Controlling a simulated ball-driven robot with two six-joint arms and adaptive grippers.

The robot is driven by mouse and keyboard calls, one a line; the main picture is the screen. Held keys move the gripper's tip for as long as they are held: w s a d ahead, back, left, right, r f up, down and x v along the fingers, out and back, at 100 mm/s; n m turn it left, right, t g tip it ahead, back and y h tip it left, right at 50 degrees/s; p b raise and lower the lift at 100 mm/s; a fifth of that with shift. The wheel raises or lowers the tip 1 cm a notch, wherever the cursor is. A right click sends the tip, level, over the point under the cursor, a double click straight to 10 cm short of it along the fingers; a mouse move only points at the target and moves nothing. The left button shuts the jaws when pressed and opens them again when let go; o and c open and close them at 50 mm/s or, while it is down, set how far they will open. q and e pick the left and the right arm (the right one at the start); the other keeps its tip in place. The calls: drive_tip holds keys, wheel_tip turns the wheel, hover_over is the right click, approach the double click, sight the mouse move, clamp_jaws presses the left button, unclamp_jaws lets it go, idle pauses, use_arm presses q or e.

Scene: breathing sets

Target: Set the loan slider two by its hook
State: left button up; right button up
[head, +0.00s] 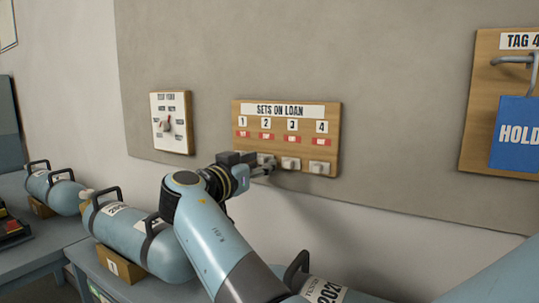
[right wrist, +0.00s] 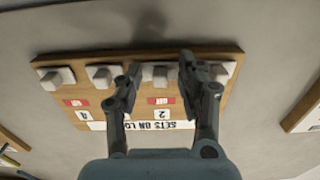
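The wooden "SETS ON LOAN" board (head: 287,110) hangs on the wall, with numbers 1 to 4, a red label under each, and pale slider knobs along its lower edge. It shows upside down in the right wrist view (right wrist: 90,126). My right gripper (head: 262,168) is at the lower left of the board. In the right wrist view its fingers (right wrist: 158,78) are apart, one on each side of the slider two knob (right wrist: 158,73); contact is not clear. In the head view the gripper partly hides sliders one and two. My left gripper is not in view.
A board with a hook (head: 515,60) and a blue HOLD plate (head: 515,133) hangs at the right. A small dial board (head: 171,122) hangs at the left. Blue cylinders with black handles (head: 133,240) lie on the benches below. The wall between the boards is clear.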

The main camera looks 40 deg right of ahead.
drive_tip(key=shift+w+d, duration=0.1)
drive_tip(key=shift+c, duration=0.3)
clamp_jaws()
